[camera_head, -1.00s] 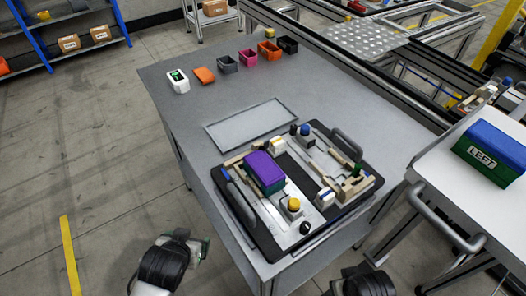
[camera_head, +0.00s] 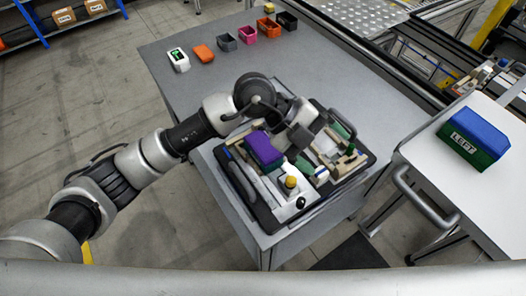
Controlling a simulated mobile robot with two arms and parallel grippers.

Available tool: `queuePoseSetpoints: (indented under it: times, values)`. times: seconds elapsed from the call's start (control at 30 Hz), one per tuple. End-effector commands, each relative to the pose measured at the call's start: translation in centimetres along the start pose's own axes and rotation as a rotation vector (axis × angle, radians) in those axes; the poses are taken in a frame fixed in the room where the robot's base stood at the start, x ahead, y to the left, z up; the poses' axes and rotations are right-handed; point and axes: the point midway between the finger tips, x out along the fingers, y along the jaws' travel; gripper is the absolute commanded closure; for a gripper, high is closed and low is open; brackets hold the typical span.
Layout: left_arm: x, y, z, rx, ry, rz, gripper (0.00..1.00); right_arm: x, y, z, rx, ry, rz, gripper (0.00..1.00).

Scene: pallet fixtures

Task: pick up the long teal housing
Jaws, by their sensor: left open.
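No separate long teal housing can be made out clearly. A block with a purple top (camera_head: 264,147) and a narrow teal-green lower edge sits in the left half of the black pallet fixture (camera_head: 258,213) on the grey table. My left gripper (camera_head: 320,148) reaches over the fixture from the left, just right of the purple-topped block. It is open, with green parts at its fingers, and hides the middle and back of the fixture. I cannot tell whether it touches anything. My right gripper is not in view.
The fixture carries a yellow knob (camera_head: 291,182), a black ball knob (camera_head: 301,202) and beige clamps. Small bins, including an orange one (camera_head: 269,29), stand along the table's back. A blue and green box marked LEFT (camera_head: 473,138) stands on the white cart (camera_head: 420,150) at right.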

Motion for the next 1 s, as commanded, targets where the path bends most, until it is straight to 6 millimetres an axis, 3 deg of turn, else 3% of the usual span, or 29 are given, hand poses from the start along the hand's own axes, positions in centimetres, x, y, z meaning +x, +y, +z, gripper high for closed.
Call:
queuePoseSetpoints:
  times: [0.1,0.2,0.3,0.4,0.7,1.0]
  values:
    - [-2.6,2.8,4.7,-0.074,-0.261,0.326,0.13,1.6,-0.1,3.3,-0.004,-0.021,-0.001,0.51]
    - [-5.7,4.3,7.5,-0.156,-0.461,0.511,0.13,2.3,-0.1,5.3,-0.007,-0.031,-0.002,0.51]
    - [-8.3,5.1,9.1,-0.221,-0.605,0.619,0.13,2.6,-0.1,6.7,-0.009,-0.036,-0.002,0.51]
    - [-9.6,5.5,9.8,-0.257,-0.677,0.668,0.13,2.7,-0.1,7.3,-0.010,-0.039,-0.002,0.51]
    - [-7.4,8.3,11.9,-0.267,-0.687,0.680,0.13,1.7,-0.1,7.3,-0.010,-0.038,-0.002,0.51]
    - [-5.8,9.7,13.5,-0.266,-0.685,0.680,0.13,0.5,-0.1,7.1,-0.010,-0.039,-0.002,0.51]
